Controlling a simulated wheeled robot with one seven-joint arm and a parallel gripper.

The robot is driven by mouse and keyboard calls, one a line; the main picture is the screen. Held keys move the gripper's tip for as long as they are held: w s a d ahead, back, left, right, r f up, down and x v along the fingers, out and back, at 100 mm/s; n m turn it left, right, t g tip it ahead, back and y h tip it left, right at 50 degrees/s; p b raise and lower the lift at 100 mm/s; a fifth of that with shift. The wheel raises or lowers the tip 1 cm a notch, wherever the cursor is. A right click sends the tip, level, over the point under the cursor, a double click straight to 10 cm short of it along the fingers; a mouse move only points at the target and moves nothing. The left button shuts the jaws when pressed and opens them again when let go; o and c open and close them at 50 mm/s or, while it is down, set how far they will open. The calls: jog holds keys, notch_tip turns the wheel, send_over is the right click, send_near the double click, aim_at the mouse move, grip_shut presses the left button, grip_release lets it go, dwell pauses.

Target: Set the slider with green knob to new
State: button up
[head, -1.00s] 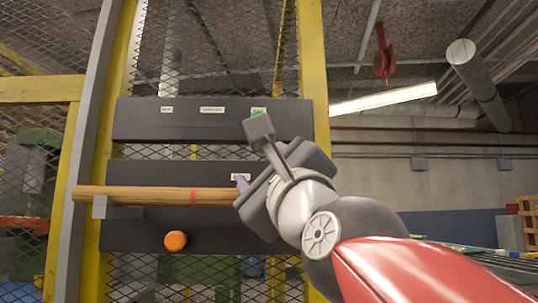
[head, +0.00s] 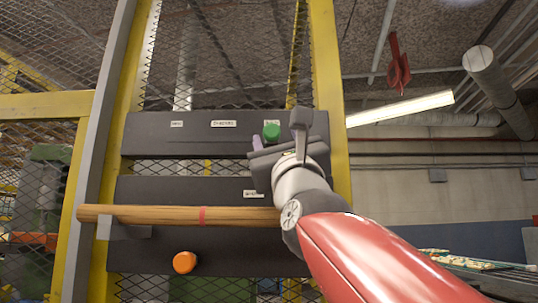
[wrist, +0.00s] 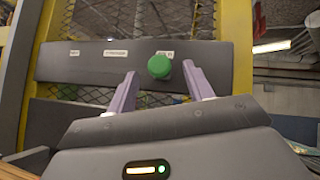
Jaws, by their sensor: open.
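The green knob (head: 271,132) sits at the right part of the upper dark panel (head: 165,143), just under the right-hand label. That panel has small white labels; the left one (head: 177,124) seems to read "new", and a longer one is in the middle. In the wrist view the green knob (wrist: 160,66) shows between and beyond the two purple fingers. My gripper (wrist: 157,88) is open and empty, facing the panel, with the knob roughly centred between its fingertips. In the head view my gripper (head: 256,143) is just below and beside the knob. Contact cannot be told.
A wooden rod (head: 150,214) with a red band runs across the lower dark panel (head: 140,190). An orange knob (head: 185,262) is below it. Yellow posts (head: 328,60) and wire mesh frame the panels. The space along the upper panel left of the knob is clear.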

aim_at(273, 135)
jog(key=shift+w+f+p+x, duration=0.15)
jog(key=shift+p+x, duration=0.3)
jog(key=shift+x, duration=0.5)
jog(key=shift+w+f+p+x, duration=0.1)
jog(key=shift+p+x, duration=0.35)
jog(key=shift+x, duration=0.5)
jog(key=shift+c, duration=0.4)
grip_shut()
